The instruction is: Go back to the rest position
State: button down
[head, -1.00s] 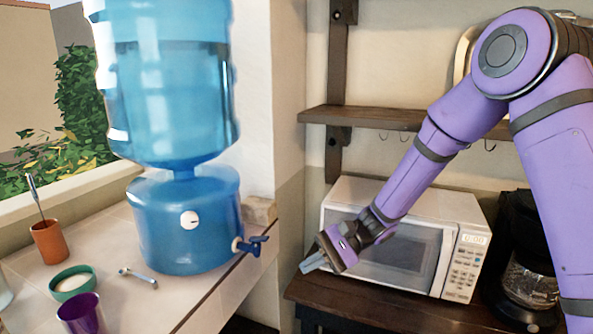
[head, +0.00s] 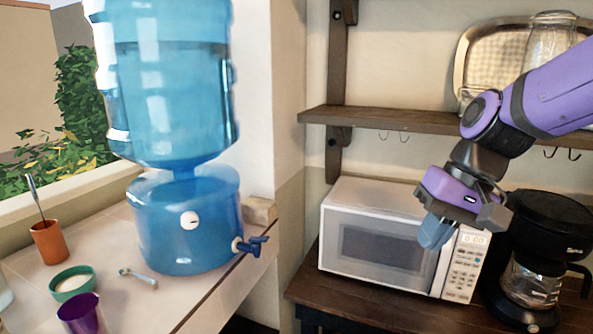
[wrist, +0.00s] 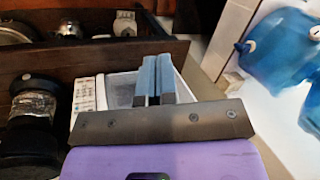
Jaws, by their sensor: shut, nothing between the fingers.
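My gripper (head: 436,232) is in the right half of the head view, in front of the right side of the white microwave (head: 385,240). Its blue fingers point down and are together, with nothing between them. In the wrist view my gripper (wrist: 156,80) shows its two blue fingers side by side, close together. Part of the microwave's front and keypad is hidden behind my gripper in the head view. The microwave door is shut.
A dark coffee maker (head: 538,255) stands right of the microwave on the dark wooden counter (head: 350,306). A wooden shelf (head: 375,120) with hooks is above. A blue water dispenser (head: 185,225), an orange cup (head: 48,241), a green bowl (head: 60,290) and a purple cup (head: 80,318) stand at left.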

jog(key=s+d+r+t+h, duration=0.4)
jog(key=s+d+r+t, duration=0.1)
jog(key=s+d, duration=0.4)
jog(key=shift+s+d+n, duration=0.3)
jog(key=shift+s+d, duration=0.05)
jog(key=shift+d, duration=0.2)
jog(key=shift+r, duration=0.1)
